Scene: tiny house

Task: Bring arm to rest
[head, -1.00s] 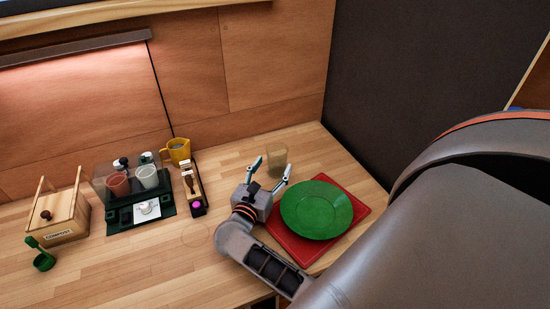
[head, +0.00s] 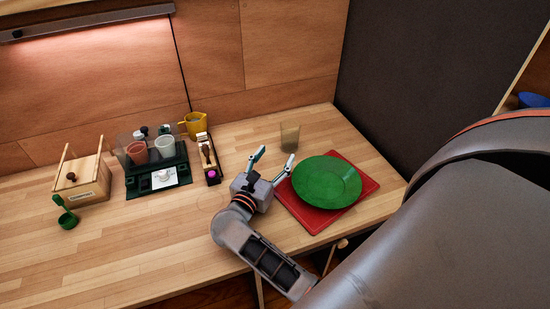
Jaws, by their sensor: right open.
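My right gripper (head: 273,163) is open and empty over the wooden counter (head: 130,240). Its fingers point toward the back of the counter. A glass (head: 289,136) stands upright just beyond the fingertips, apart from them. A green plate (head: 326,182) lies on a red mat (head: 363,187) just right of the gripper. My right arm reaches in from the lower right and covers part of the counter's front edge. My left gripper does not show.
A wooden compost box (head: 88,184) and a small green scoop (head: 67,217) stand at the left. A dark tray (head: 174,178) with cups, a yellow mug (head: 194,124) and a narrow holder (head: 213,175) stand near the middle. The front left counter is clear.

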